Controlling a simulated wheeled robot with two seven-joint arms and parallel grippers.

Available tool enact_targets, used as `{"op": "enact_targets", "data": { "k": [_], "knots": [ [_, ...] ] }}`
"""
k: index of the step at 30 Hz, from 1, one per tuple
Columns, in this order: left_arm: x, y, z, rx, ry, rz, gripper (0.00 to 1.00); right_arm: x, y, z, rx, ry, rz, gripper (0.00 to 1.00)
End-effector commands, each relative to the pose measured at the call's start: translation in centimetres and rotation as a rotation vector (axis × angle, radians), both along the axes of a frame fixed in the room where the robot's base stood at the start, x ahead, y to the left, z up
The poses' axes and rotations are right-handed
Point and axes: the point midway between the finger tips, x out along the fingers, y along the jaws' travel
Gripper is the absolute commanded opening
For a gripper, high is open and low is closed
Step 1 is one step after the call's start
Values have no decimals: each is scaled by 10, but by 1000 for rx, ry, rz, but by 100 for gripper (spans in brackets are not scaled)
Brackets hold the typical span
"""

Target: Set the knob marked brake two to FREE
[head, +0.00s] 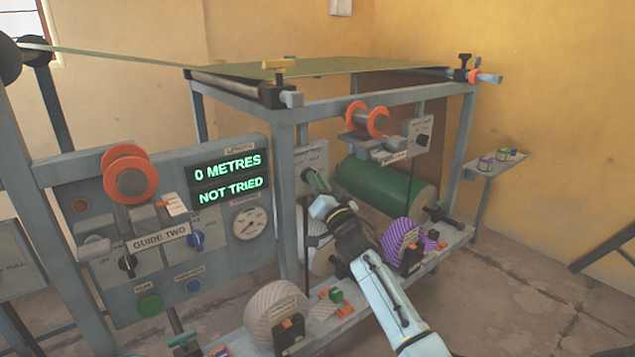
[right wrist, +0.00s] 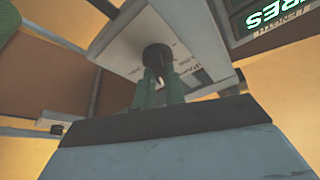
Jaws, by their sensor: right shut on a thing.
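My right gripper (head: 318,184) reaches up to a pale panel (head: 311,158) on the frame's middle post. In the right wrist view its green fingers (right wrist: 158,88) are shut on a black knob (right wrist: 157,56) on that panel (right wrist: 150,30). The knob's pointer and the small lettering around it are too blurred or covered to read, so I cannot tell its setting or whether it is brake two. A second black knob (head: 422,139) sits on a similar panel at the right, apart from the gripper. My left gripper is not in view.
A display (head: 229,178) reads "0 METRES" and "NOT TRIED". An orange-flanged guide roller (head: 130,175) stands above the "GUIDE TWO" label. A green roll (head: 385,190) and a purple striped roll (head: 402,238) lie near my right arm. Open floor is at the right.

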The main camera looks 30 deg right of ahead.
Motion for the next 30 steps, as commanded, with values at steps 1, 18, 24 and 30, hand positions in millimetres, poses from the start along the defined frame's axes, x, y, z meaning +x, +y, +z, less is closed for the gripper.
{"op": "enact_targets", "data": {
  "k": [1, 18, 24, 30],
  "knots": [
    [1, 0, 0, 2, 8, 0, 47, 0, -1, -1, -20, 1, 0, 0],
    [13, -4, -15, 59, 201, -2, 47, 0, -3, 0, -500, -36, 1, 0],
    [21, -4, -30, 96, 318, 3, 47, 0, -3, 0, -690, -51, 1, 0],
    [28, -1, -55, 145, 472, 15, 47, 0, -4, 0, -880, -66, 2, 0]
  ]
}}
